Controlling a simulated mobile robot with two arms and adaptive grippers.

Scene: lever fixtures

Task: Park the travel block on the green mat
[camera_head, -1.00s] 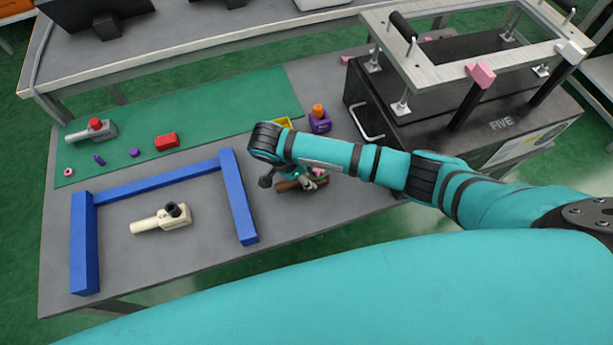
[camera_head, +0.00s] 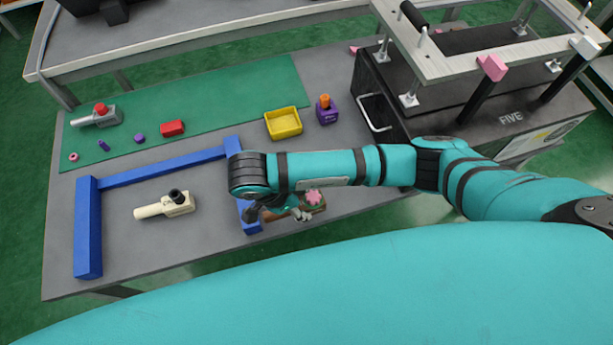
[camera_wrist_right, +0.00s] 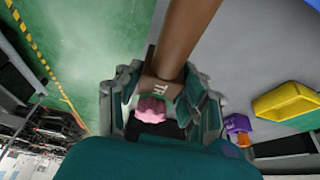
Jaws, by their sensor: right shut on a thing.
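A brown block with a long round brown shaft (camera_wrist_right: 187,40) and a pink knob (camera_wrist_right: 151,109) is between the fingers of my right gripper (camera_wrist_right: 165,105). Part of a white label starting with "T" shows on it; the rest is hidden. In the head view the right gripper (camera_head: 303,214) is shut on this brown block (camera_head: 274,214), near the table's front edge, by the right bar of the blue frame. I cannot tell its height above the table. The green mat (camera_head: 220,100) lies along the back left of the table. My left gripper is not in view.
The mat carries a grey block with a red knob (camera_head: 100,112), a red block (camera_head: 172,128) and small purple and pink pieces. A cream fixture (camera_head: 163,206) lies inside the blue frame (camera_head: 89,225).

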